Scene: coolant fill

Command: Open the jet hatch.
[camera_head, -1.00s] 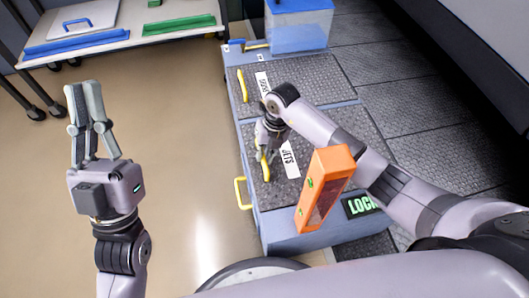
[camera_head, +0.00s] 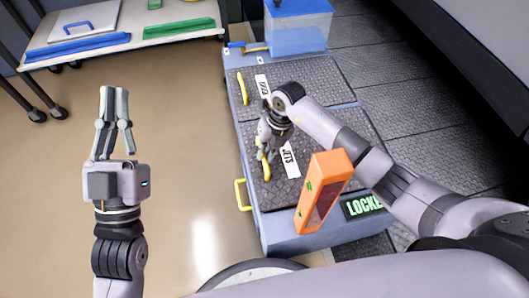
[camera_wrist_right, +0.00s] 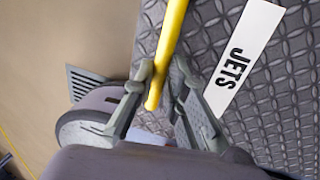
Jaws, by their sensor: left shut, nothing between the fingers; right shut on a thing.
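The jet hatch (camera_head: 335,133) is a dark diamond-plate lid with a white "JETS" label (camera_head: 290,161), lying flat on the blue-grey unit. Its yellow handle (camera_head: 266,168) is near the left edge of the lid. My right gripper (camera_head: 265,158) is shut on this handle. In the right wrist view the yellow handle (camera_wrist_right: 171,42) runs between the fingers of the right gripper (camera_wrist_right: 163,85), beside the label (camera_wrist_right: 240,58). My left gripper (camera_head: 114,92) is shut and empty, pointing up over the bare floor at left.
A second diamond-plate hatch (camera_head: 310,77) with its own yellow handle (camera_head: 242,88) lies behind. A blue translucent tank (camera_head: 298,30) is at the back. A white shelf (camera_head: 150,38) stands at back left.

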